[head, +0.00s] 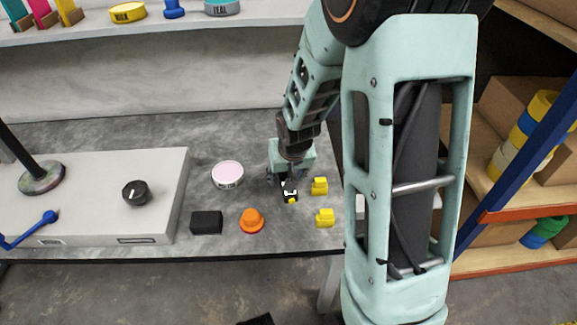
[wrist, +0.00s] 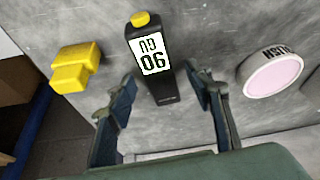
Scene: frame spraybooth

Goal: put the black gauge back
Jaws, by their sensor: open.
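The black gauge (wrist: 158,84) has a white display and a yellow button at one end. In the wrist view it lies at the upper centre, its plain end between the tips of my gripper (wrist: 161,78). The fingers are open on both sides with visible gaps to the gauge. In the head view the gauge (head: 291,190) is on the grey bench, partly hidden by my gripper (head: 287,180), which is over it. Its holder or home place cannot be told from these frames.
Two yellow blocks (head: 320,186) (head: 325,217) stand right of the gauge. A pink-topped tin (head: 228,174), an orange knob-like piece (head: 252,220) and a black block (head: 206,222) are to its left. A grey box (head: 90,195) with a dial fills the bench's left. A shelf (head: 270,22) runs behind.

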